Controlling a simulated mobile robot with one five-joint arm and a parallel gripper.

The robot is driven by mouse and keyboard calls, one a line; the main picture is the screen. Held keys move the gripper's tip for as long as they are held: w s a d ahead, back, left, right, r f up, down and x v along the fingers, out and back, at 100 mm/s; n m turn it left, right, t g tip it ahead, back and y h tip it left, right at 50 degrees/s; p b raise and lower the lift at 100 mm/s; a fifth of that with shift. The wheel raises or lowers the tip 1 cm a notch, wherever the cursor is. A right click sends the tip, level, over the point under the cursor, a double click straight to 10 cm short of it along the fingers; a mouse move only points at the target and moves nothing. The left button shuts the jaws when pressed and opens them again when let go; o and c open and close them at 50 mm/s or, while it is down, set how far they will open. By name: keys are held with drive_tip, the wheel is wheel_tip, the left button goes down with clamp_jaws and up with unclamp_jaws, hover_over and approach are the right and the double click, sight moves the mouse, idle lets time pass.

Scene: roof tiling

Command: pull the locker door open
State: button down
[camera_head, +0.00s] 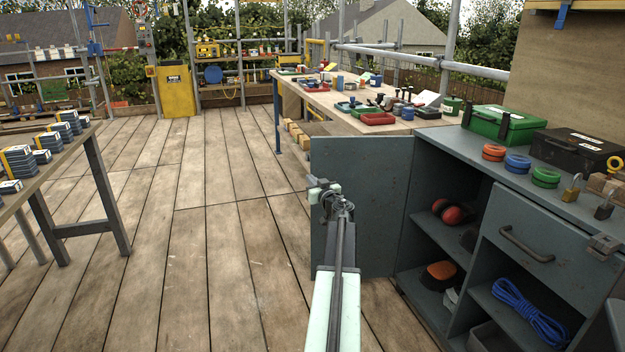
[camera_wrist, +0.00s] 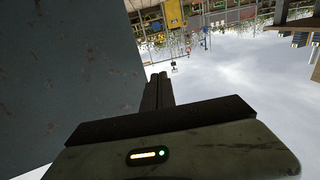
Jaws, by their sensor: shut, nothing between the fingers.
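The grey locker door (camera_head: 372,205) stands swung wide open at the left end of the grey locker (camera_head: 445,150). The shelves behind it are exposed. My gripper (camera_head: 322,190) is at the door's free left edge, in front of it in the head view. In the wrist view the two fingers (camera_wrist: 158,88) are together with nothing between them. The door also shows there as a grey panel (camera_wrist: 65,75) close to the left of the fingers. I cannot tell whether the gripper touches the door. No door handle can be made out.
A drawer with a bar handle (camera_head: 525,245) is at the locker's right. Ear defenders (camera_head: 453,212) and a blue rope (camera_head: 530,310) lie on its shelves. A workbench (camera_head: 345,98) stands behind the door. A table with tile stacks (camera_head: 62,155) is at left. The plank floor between is clear.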

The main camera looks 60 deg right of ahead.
drive_tip(key=s+a, duration=0.6)
drive_tip(key=a, duration=0.3)
drive_tip(key=shift+s+a, duration=0.15)
drive_tip(key=shift+s, duration=0.25)
